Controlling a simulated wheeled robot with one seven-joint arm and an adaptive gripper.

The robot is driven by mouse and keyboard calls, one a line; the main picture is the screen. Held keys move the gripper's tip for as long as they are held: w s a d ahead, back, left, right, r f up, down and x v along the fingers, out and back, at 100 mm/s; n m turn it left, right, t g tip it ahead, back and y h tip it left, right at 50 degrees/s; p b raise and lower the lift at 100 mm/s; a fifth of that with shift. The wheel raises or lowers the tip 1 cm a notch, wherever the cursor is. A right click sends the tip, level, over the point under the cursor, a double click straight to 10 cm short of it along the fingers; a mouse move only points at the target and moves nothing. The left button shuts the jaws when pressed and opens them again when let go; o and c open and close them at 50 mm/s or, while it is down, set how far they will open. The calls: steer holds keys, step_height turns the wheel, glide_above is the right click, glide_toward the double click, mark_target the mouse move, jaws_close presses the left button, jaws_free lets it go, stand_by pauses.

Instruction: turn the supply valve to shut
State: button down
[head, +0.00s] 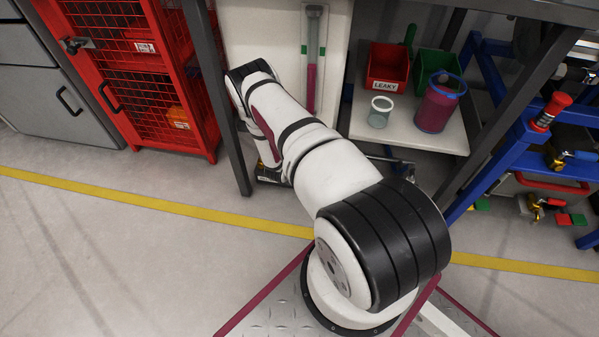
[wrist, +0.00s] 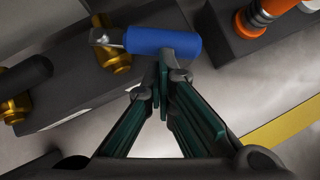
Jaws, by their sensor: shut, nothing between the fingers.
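In the wrist view, a lever valve with a blue grip (wrist: 165,42) and a brass body (wrist: 117,58) is mounted on a dark grey block. The lever points right in the picture, away from its brass stem. I cannot tell for sure that this is the supply valve. My gripper (wrist: 162,88) is shut and empty, its fingertips at the near edge of the blue grip. I cannot tell whether they touch it. In the head view my gripper is hidden behind my arm and the bench.
A second valve with a black lever (wrist: 25,78) stands left of the blue one. An orange-and-grey fitting (wrist: 258,14) is at upper right. In the head view, the bench leg (head: 222,110) and the shelf (head: 430,128) with a red LEAKY bin (head: 387,68) flank my arm.

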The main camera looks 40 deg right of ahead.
steer(key=shift+s+d+n+p, duration=0.15)
steer(key=shift+s+d+p, duration=0.1)
steer(key=shift+d, duration=0.3)
steer(key=shift+s+d+n+p, duration=0.1)
steer(key=shift+d+p, duration=0.15)
steer(key=shift+d, duration=0.25)
steer(key=shift+s+d+n+p, duration=0.15)
steer(key=shift+s+d+p, duration=0.1)
steer(key=shift+d, duration=0.3)
steer(key=shift+w, duration=0.1)
